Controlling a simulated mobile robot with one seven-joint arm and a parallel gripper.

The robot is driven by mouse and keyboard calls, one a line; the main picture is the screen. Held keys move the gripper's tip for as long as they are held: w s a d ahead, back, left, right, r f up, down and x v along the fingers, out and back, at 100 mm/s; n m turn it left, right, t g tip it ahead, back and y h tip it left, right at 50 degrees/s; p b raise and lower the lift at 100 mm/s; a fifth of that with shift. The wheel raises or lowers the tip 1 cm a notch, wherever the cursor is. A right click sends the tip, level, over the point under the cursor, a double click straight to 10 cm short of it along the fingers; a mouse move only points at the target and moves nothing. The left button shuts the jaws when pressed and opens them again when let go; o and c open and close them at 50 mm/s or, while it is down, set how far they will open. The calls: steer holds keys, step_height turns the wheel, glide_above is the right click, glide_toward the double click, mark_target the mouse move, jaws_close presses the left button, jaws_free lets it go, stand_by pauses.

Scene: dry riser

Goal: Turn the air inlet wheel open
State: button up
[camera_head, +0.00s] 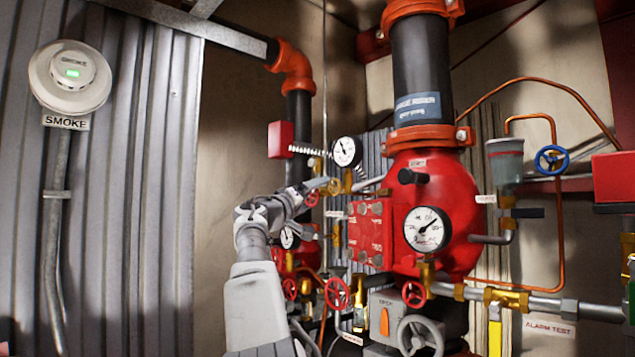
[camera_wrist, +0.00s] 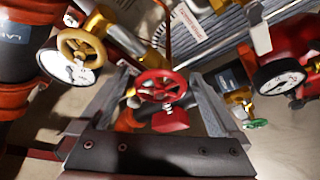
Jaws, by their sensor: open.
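A small red wheel (camera_wrist: 161,86) with spokes shows in the wrist view between the two fingers of my gripper (camera_wrist: 158,82). The fingers are spread apart, one at each side of the wheel, with room between. A red block (camera_wrist: 171,121) lies beyond the wheel, nearer the palm in the picture. A yellow wheel (camera_wrist: 82,55) stands to the left of the left finger, before a gauge. In the head view my gripper (camera_head: 318,208) reaches in beside the red valve body, near a small red wheel (camera_head: 312,197) and a yellow wheel (camera_head: 335,187). I cannot read which wheel is labelled air inlet.
The red valve body (camera_head: 433,195) with a gauge (camera_head: 427,229) stands right of my gripper. Another gauge (camera_head: 347,152) is just above it. Red wheels (camera_head: 337,293) (camera_head: 413,294), a grey handwheel (camera_head: 420,337) and a blue wheel (camera_head: 551,160) are around. Corrugated panels (camera_head: 160,180) stand left.

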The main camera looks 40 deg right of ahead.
steer(key=shift+p+x, duration=0.55)
steer(key=shift+x, duration=0.5)
steer(key=c, duration=1.4)
